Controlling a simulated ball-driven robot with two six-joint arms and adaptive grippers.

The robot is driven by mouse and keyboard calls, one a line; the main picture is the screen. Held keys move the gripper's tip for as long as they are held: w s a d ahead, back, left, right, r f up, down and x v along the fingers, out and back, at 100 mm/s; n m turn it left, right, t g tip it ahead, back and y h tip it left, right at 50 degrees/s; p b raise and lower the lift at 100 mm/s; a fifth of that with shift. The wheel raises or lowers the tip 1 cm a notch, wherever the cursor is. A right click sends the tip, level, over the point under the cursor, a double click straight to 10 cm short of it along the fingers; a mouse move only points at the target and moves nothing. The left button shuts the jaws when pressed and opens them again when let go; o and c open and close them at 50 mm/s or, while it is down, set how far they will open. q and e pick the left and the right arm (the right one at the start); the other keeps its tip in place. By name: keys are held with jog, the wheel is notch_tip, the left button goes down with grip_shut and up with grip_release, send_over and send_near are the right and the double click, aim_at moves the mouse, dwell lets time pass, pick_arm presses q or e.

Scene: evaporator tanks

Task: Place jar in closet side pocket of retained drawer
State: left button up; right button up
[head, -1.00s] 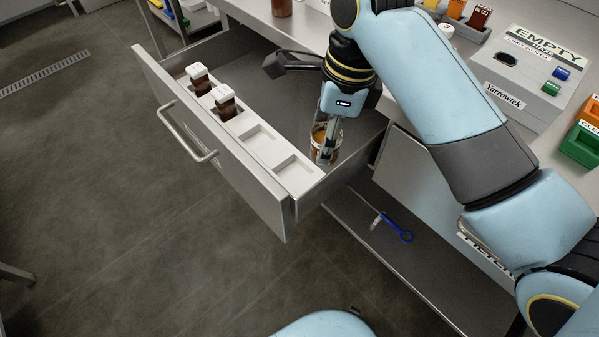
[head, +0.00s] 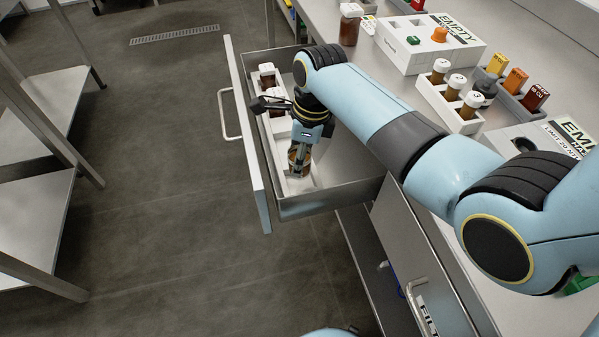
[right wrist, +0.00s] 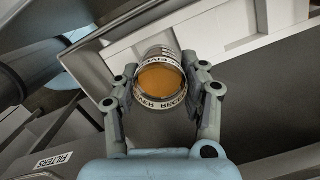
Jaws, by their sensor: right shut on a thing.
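The jar (head: 299,156), with amber contents and a lettered band, is between the fingers of my right gripper (head: 298,168). The right wrist view shows the jar (right wrist: 160,80) with a finger on each side of it. The pulled-out metal drawer (head: 325,199) has a white pocketed insert (head: 303,184) along its front panel. The gripper and jar are over the near end of this insert. I cannot tell whether the jar's base touches it. A brown jar (head: 267,75) stands in the insert's far part. My left gripper is not in view.
My right arm spans the counter and the drawer's side. On the counter are a white rack of capped jars (head: 452,92), a brown jar (head: 350,25) and a white box (head: 430,45). Shelving (head: 35,190) stands at the left. The floor before the drawer is clear.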

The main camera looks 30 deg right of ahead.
notch_tip(320, 180, down, 4)
jog(key=shift+f+b, duration=0.2)
jog(key=shift+b, duration=0.35)
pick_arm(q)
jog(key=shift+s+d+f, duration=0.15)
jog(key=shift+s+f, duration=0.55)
pick_arm(e)
jog(key=shift+f, duration=0.1)
jog(key=shift+f, duration=0.15)
jog(key=o, duration=1.3)
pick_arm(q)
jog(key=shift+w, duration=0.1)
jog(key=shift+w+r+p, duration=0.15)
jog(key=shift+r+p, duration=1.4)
pick_arm(e)
jog(key=shift+s+d+r, duration=0.2)
jog(key=shift+d+r, duration=0.05)
jog(key=shift+r, duration=1.8)
jog(key=shift+s+d+r, duration=0.2)
jog(key=shift+d+r, duration=0.05)
jog(key=shift+r, duration=1.75)
jog(key=shift+s+d+r, duration=0.2)
jog(key=shift+d+r, duration=0.05)
jog(key=shift+r, duration=1.8)
